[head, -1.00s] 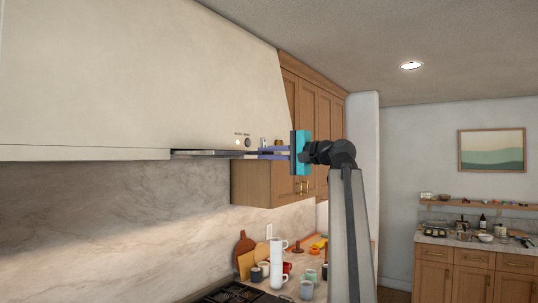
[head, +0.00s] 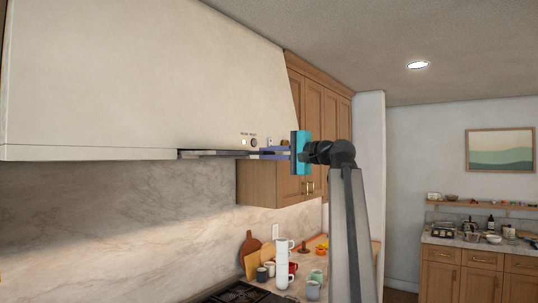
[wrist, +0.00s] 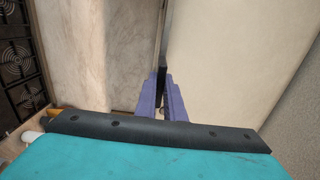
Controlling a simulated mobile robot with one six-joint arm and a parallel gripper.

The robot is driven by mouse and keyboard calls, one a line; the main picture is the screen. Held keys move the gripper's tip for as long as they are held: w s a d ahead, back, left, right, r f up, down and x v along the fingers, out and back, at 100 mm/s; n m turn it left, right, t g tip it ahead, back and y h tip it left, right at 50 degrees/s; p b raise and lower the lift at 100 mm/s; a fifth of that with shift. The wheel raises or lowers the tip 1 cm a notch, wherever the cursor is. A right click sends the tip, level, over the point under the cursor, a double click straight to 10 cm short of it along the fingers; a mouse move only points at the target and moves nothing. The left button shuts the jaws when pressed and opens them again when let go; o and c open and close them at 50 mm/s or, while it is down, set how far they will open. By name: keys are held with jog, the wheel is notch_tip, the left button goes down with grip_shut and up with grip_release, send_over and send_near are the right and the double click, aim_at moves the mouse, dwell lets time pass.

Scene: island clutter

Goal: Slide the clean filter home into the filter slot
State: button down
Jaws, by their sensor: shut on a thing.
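The clean filter (head: 222,154) shows edge-on as a thin grey panel along the lower edge of the cream range hood (head: 110,80). My gripper (head: 263,154) is shut on the filter's right end, with purple fingers reaching left from the teal palm. In the wrist view the fingers (wrist: 163,98) pinch the filter's dark narrow edge (wrist: 163,75), which runs away beside the cream hood face (wrist: 215,60). The filter slot is under the hood's lower edge; its inside is hidden, so I cannot tell how deep the filter sits.
Wooden wall cabinets (head: 312,110) stand just behind my gripper. Below are a dark cooktop (head: 240,293) and a counter with a stack of white cups (head: 281,265), several mugs and cutting boards (head: 252,256). The air right of my arm is open.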

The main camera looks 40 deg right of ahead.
jog(key=shift+w, duration=0.2)
dwell(0.7)
jog(key=shift+w+a, duration=0.15)
jog(key=shift+w, duration=0.2)
jog(key=shift+b+x, duration=0.4)
jog(key=shift+x, duration=3.8)
dwell(1.2)
jog(key=shift+w, duration=0.4)
jog(key=shift+x, duration=0.8)
